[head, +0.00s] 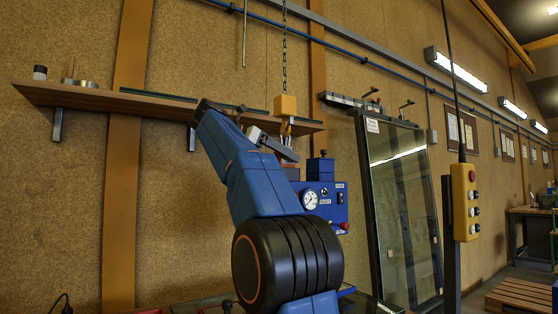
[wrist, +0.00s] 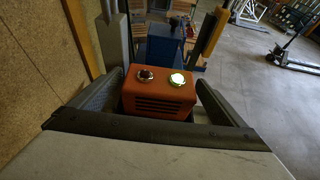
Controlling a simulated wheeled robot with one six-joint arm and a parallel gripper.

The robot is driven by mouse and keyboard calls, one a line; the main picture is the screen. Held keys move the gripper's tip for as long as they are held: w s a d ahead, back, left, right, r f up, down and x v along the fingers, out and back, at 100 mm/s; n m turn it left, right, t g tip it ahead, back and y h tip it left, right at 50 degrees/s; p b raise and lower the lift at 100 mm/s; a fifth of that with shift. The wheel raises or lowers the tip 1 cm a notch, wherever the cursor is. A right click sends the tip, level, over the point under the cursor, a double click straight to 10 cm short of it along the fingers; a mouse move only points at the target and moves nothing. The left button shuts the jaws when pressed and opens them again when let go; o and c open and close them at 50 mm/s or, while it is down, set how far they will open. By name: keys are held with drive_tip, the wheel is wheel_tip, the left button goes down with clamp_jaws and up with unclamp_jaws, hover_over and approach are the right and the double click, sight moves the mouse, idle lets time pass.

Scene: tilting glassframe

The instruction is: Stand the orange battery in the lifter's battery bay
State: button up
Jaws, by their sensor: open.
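The orange battery (wrist: 160,100) has two round terminals on top, one dark and one bright, and a slotted front. In the wrist view it is upright between the two dark fingers of my gripper (wrist: 158,82). The jaws are open, with a finger on each side; I cannot tell whether either touches it. In the head view my gripper (head: 276,146) is by the blue lifter unit (head: 322,207), which has a gauge. A small reddish patch beside the unit may be the battery. The battery's underside and the bay are hidden, so I cannot tell its seating.
An orange hook block (head: 285,106) hangs on a chain just above my gripper. A wooden shelf (head: 150,101) runs along the wall behind. A glass frame (head: 402,205) and a yellow control pendant (head: 465,203) stand to the right. Open floor (wrist: 265,90) shows at right in the wrist view.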

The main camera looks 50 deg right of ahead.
drive_tip(key=v, duration=1.2)
idle(0.3)
